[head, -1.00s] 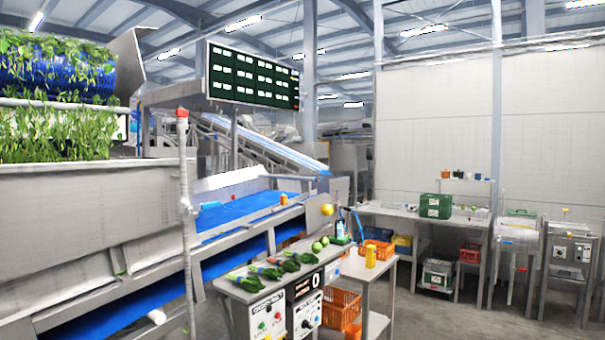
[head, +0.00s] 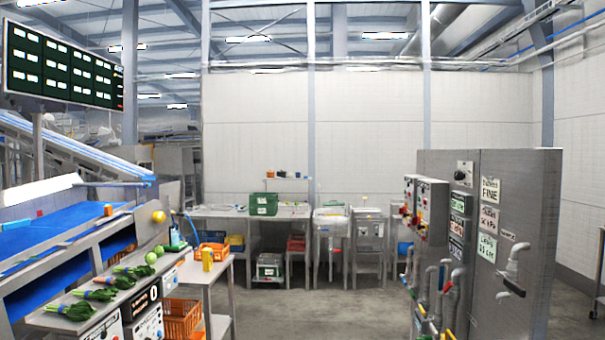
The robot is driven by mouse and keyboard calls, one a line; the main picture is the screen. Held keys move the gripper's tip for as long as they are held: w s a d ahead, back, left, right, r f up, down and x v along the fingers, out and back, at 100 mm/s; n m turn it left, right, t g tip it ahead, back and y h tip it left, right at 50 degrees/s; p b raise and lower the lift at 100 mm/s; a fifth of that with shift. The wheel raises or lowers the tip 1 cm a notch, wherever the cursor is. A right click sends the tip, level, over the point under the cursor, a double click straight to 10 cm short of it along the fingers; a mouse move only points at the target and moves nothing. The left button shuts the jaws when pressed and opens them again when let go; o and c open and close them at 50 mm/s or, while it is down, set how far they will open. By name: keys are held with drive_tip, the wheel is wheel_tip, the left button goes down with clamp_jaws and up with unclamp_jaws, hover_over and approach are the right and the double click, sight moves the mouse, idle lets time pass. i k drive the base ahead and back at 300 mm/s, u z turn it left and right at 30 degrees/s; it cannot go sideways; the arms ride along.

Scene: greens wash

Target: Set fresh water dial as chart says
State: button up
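A tall grey metal cabinet (head: 530,240) stands at the right in the head view. Its side carries several pale label plates, one reading "FINE" (head: 490,190); the other lines are too small to read surely. A black dial (head: 463,174) sits on a light plate at the cabinet's upper left. Control boxes (head: 425,205) with red and other coloured knobs are on its left face, seen edge-on. Which of these is the fresh water dial, I cannot tell. A dark board (head: 62,68) with rows of white panels hangs at the upper left. My gripper is not in view.
A steel bench (head: 85,318) with bunches of greens (head: 92,295) and a small display stands at the lower left. An orange crate (head: 182,318) sits beside it. Benches with a green box (head: 264,204) line the back wall. The floor (head: 310,312) in the middle is clear.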

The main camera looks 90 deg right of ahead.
sight(459, 176)
drive_tip(key=z, duration=4)
drive_tip(key=k, duration=0.85)
drive_tip(key=i, duration=0.85)
drive_tip(key=z, duration=0.05)
